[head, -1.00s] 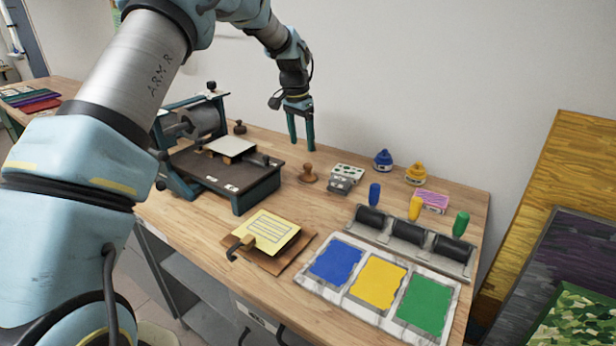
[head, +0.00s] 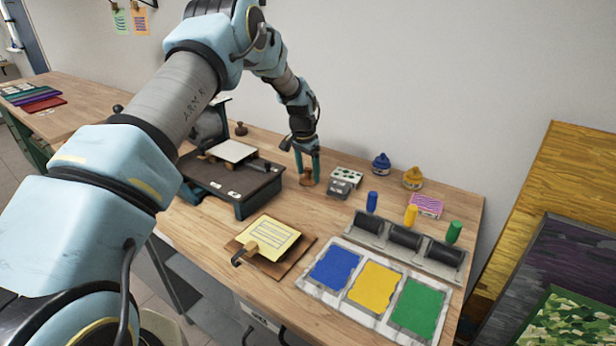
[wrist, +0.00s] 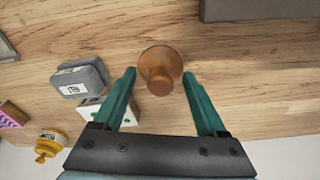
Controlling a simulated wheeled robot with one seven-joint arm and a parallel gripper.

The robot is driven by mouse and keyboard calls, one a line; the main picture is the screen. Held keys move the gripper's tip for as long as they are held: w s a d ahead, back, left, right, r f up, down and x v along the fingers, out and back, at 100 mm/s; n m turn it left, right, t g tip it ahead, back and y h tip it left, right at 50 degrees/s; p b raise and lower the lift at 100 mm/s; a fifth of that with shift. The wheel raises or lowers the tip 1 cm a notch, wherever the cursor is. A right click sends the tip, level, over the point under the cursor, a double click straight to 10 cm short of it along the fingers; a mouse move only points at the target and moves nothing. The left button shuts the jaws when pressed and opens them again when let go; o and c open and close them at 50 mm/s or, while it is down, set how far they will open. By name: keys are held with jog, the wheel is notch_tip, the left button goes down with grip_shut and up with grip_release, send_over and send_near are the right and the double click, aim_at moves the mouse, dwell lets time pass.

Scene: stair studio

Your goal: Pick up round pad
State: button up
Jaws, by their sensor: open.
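The round pad (head: 307,179) is a brown wooden disc with a knob on top, standing upright on the wooden workbench. My gripper (head: 307,164) is open, pointing down right at it in the head view, with its teal fingers partly covering it. In the wrist view the round pad (wrist: 160,68) lies just ahead of and between the two open fingertips (wrist: 160,76). The fingers appear apart from it, and nothing is held.
A press with a dark bed (head: 235,182) stands left of the pad. A grey tin with a white dotted block (head: 345,178) stands close on its right. Blue (head: 381,163) and yellow (head: 412,178) jars stand farther right. Color trays (head: 375,285) lie in front.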

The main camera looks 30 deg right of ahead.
grip_shut()
dwell(0.5)
